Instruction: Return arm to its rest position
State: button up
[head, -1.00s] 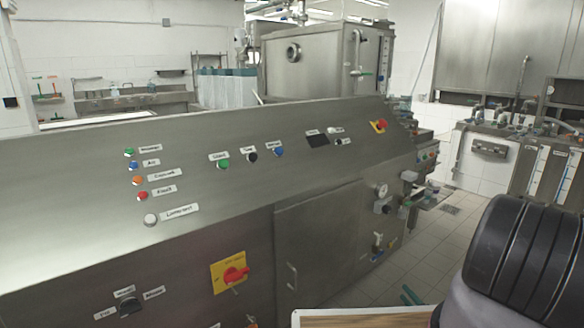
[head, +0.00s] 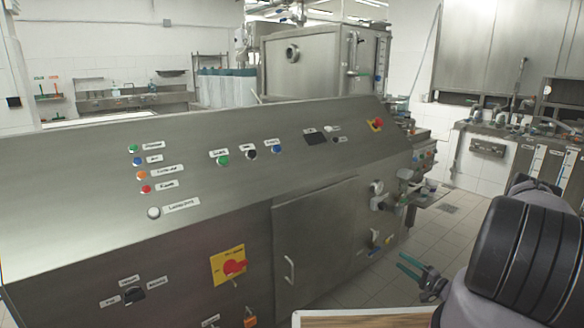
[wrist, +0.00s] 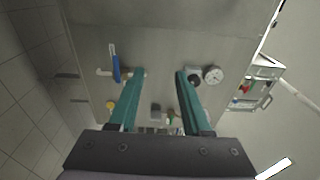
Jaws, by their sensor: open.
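My gripper (head: 419,270) shows in the head view at the lower right, low beside the machine's right end, with green fingers. It is apart from the machine and empty. In the wrist view my gripper (wrist: 160,75) has its two green fingers spread apart with nothing between them. The metal cup filler machine (head: 200,230) fills the middle of the head view. Its end panel (wrist: 150,40) with a blue-handled valve (wrist: 114,66) and a round gauge (wrist: 213,75) lies beyond the fingers in the wrist view.
A red and yellow rotary switch (head: 229,265) and several coloured buttons are on the machine's front. A wooden-topped surface (head: 360,319) is at the bottom edge. Tiled floor (head: 440,225) lies open right of the machine. Wall equipment (head: 487,147) stands at the back right.

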jog(key=w+a+r+n+g+y, duration=0.2)
jog(key=a+r+n+g, duration=0.15)
jog(key=r, duration=0.65)
jog(key=w+a+r+n+g+y, duration=0.2)
jog(key=r+g, duration=0.2)
jog(key=r, duration=0.6)
jog(key=s+a+r+n+g+h, duration=0.1)
jog(key=s+a+r+g, duration=0.25)
jog(key=r, duration=0.45)
jog(key=s+a+r+n+g+h, duration=0.15)
jog(key=a+r, duration=0.25)
jog(key=r, duration=0.5)
jog(key=s+a+r+n+h, duration=0.1)
jog(key=s+a+r+h, duration=0.1)
jog(key=s+r, duration=0.45)
jog(key=s+a+r+h, duration=0.3)
jog(key=s+r, duration=0.3)
jog(key=r, duration=0.2)
jog(key=s+r+t+h, duration=0.2)
jog(key=s+r, duration=0.2)
jog(key=s, duration=0.3)
jog(key=s+d+r+m+t+h, duration=0.1)
jog(key=s+r, duration=0.3)
jog(key=s, duration=0.4)
jog(key=shift+s+d+r+m+t+h, duration=0.2)
jog(key=shift+d+r+m+t+h, duration=0.1)
jog(key=shift+t+h, duration=0.45)
